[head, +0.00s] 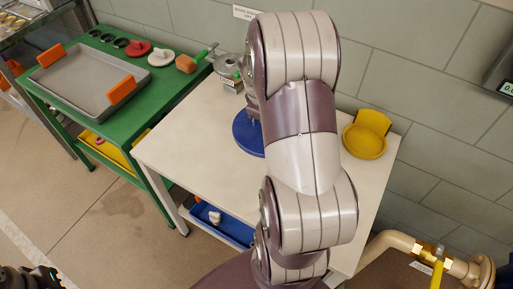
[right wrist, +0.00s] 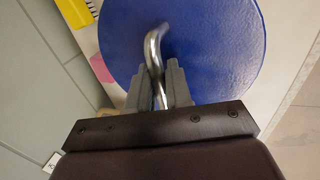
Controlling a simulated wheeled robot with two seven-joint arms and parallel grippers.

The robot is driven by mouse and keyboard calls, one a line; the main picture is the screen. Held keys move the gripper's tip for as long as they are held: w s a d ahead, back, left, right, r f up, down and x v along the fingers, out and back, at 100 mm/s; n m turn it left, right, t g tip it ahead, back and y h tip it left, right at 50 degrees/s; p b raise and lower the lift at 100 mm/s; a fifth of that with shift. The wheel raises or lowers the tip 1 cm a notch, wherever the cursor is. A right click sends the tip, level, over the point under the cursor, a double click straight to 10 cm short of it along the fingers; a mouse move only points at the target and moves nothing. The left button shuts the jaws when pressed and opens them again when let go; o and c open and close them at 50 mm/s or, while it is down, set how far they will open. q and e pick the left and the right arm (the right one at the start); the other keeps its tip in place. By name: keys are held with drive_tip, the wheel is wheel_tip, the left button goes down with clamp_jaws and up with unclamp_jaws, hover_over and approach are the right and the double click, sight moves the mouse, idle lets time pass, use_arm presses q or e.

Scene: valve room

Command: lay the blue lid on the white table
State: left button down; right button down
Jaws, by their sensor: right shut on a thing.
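The blue lid (head: 246,135) is a round disc over the white table (head: 190,130) in the head view, partly hidden behind my right arm. In the right wrist view the lid (right wrist: 205,50) fills much of the picture, with a bent metal handle (right wrist: 153,50) on it. My right gripper (right wrist: 157,78) is shut on this handle. In the head view that gripper is mostly hidden by the arm. I cannot tell whether the lid touches the tabletop. A dark part of my left gripper (head: 32,279) shows at the bottom left corner; its fingers are unclear.
A yellow dish (head: 364,140) stands at the table's right back. A grey metal pot-like fitting (head: 229,68) is at its back left. A green bench (head: 130,120) with a grey tray (head: 84,82) stands left. Pipework with a yellow handle (head: 437,272) is at lower right. The table's front left is clear.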

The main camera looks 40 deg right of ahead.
drive_tip(key=w+a+f, duration=0.2)
drive_tip(key=a, duration=0.1)
drive_tip(key=w+a+f+b, duration=0.1)
drive_tip(key=w+a+f, duration=0.1)
drive_tip(key=a, duration=0.1)
drive_tip(key=w+a+f, duration=0.2)
drive_tip(key=a, duration=0.1)
drive_tip(key=shift+a+f, duration=0.1)
drive_tip(key=shift+f, duration=0.1)
wheel_tip(320, 180, down, 4)
drive_tip(key=shift+s+r+b, duration=0.1)
drive_tip(key=shift+r+b, duration=0.1)
drive_tip(key=shift+b, duration=0.5)
drive_tip(key=shift+f, duration=0.1)
drive_tip(key=shift+f, duration=0.1)
drive_tip(key=c, duration=1)
unclamp_jaws()
drive_tip(key=shift+f, duration=0.1)
drive_tip(key=shift+c, duration=0.2)
drive_tip(key=p+v, duration=0.2)
drive_tip(key=v, duration=1)
drive_tip(key=s+a+f+m+y, duration=0.1)
drive_tip(key=s+a+m+y, duration=0.2)
drive_tip(key=s+a, duration=0.6)
drive_tip(key=a, duration=0.3)
drive_tip(key=shift+s+f, duration=0.3)
drive_tip(key=shift+s, duration=0.05)
